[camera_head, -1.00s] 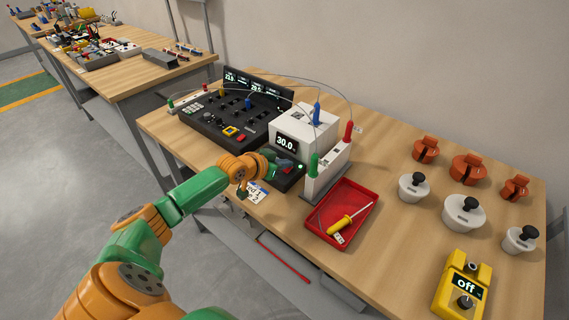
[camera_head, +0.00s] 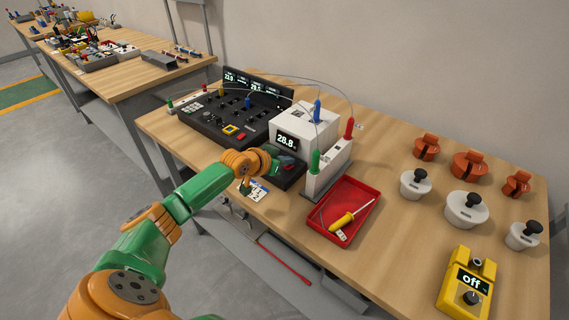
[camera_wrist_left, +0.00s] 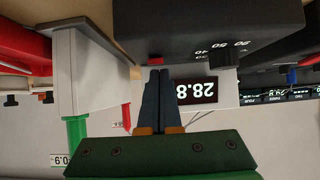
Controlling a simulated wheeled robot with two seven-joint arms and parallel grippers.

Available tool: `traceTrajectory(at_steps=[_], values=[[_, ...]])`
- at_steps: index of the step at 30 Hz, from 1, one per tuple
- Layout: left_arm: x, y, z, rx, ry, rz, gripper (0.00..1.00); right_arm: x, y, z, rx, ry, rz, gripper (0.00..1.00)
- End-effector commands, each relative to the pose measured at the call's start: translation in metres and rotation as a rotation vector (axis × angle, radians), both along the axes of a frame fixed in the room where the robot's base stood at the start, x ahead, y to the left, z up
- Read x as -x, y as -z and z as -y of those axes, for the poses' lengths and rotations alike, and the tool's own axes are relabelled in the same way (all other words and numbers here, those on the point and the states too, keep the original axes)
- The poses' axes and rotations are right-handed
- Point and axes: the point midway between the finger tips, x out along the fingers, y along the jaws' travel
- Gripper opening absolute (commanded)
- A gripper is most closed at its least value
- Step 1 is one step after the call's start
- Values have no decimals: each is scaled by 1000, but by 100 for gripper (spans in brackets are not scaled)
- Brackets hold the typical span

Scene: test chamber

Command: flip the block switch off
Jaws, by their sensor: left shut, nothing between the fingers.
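The block unit (camera_head: 303,127) is a white box on a black base, with a lit display (camera_head: 287,140) reading 28.8. It stands on the wooden bench in the head view. My left gripper (camera_head: 282,165) is at the front of its black base and partly hides it. In the left wrist view the picture is upside down, and the shut, empty fingers (camera_wrist_left: 158,80) point at the black base (camera_wrist_left: 200,30). A small red switch (camera_wrist_left: 155,61) shows right at the fingertips. I cannot tell whether they touch it or which way it is set. My right gripper is not in view.
A white stand with green and red plugs (camera_head: 326,168) is close right of the block. A red tray (camera_head: 365,194) with a yellow screwdriver lies in front. A black control panel (camera_head: 205,122) is left. Weights and a yellow box reading "off" (camera_head: 468,281) are further right.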

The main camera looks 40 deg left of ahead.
Motion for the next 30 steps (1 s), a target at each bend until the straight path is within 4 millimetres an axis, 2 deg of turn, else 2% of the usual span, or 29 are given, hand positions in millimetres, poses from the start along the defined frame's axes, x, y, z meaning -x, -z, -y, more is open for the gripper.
traceTrajectory(at_steps=[5,14,17,22,23,30], values=[[-8,-4,1,1,-1,2,0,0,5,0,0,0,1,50],[-8,-6,1,1,0,1,0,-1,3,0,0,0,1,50],[-9,-19,2,1,0,1,0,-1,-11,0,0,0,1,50],[-11,-62,7,1,-2,2,0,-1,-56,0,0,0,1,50],[-6,-58,6,-2,0,3,0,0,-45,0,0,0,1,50],[27,-98,3,-4,-1,4,0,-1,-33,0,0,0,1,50]])
